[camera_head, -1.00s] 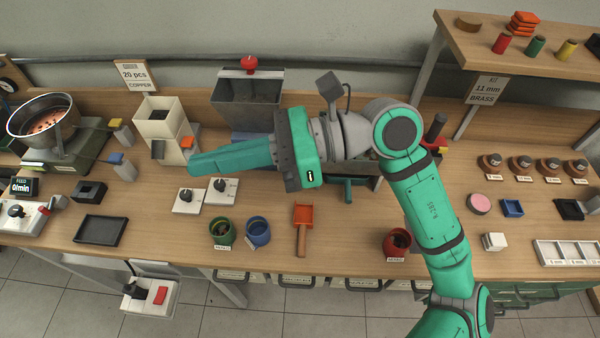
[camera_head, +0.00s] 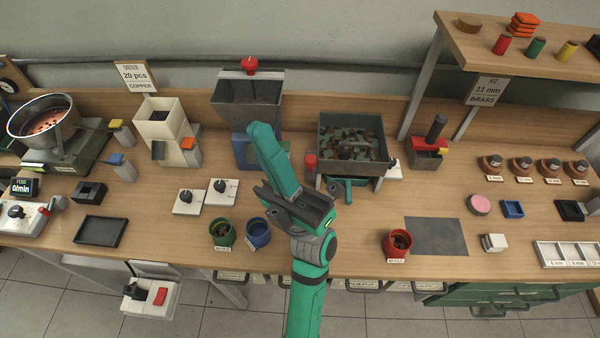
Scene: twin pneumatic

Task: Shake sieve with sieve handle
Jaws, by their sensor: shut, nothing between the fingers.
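The sieve (camera_head: 376,122) is a dark green square box holding many mixed grey-green and brown pieces, at the back of the bench right of centre. A green bar (camera_head: 348,188), apparently the sieve handle, sticks out below its front edge. My gripper (camera_head: 258,130) is shut and empty. Its green fingers point up and to the left, in front of the blue-based hopper. The gripper is left of the sieve and its handle, with a visible gap between them in the picture. My arm comes up from the bottom edge.
A grey hopper with a red knob (camera_head: 249,64) stands left of the sieve. Green (camera_head: 222,235), blue (camera_head: 257,232) and red (camera_head: 397,243) cups stand near the front. A dark grey mat (camera_head: 436,236) lies at the right. A red-based block with a dark post (camera_head: 428,150) is right of the sieve.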

